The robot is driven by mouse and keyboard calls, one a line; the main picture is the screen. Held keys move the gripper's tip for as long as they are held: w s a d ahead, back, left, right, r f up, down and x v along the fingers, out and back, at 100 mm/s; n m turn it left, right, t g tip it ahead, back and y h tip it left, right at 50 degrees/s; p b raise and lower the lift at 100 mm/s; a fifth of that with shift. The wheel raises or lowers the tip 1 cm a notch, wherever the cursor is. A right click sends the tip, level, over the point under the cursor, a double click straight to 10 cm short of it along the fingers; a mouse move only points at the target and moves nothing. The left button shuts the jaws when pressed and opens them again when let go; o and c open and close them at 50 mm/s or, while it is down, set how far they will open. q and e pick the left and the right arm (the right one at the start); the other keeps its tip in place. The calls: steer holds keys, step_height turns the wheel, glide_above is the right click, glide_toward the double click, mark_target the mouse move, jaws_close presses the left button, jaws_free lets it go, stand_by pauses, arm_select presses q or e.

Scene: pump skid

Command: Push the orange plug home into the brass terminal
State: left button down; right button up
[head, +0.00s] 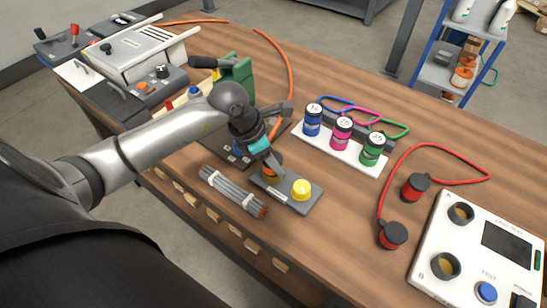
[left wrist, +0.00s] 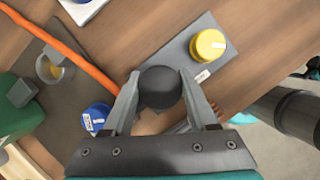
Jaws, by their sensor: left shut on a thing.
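My left gripper (head: 268,162) is shut on the dark round cap of the orange plug (left wrist: 159,88). In the head view the plug's orange body (head: 271,172) shows just below the fingers. The plug is over the grey plate (head: 286,200) with the yellow round cap (head: 301,189), beside that cap. The plug hides what is directly under it, so I cannot tell how deep it sits. My right gripper is not in view.
The orange cable (head: 287,70) runs across the table to the gripper. A grey rod bundle (head: 233,190) lies left of the plate. A white tray (head: 338,160) with blue, pink and green pots stands behind right. Red plugs (head: 392,235) and a white test box (head: 470,205) are farther right.

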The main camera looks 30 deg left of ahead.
arm_select(q)
steer(key=shift+f, duration=0.25)
steer(key=shift+c, duration=0.6)
jaws_free()
steer(key=p+v, duration=0.1)
steer(key=v, duration=1.4)
steer(key=shift+r+p, duration=0.2)
steer(key=shift+p, duration=0.15)
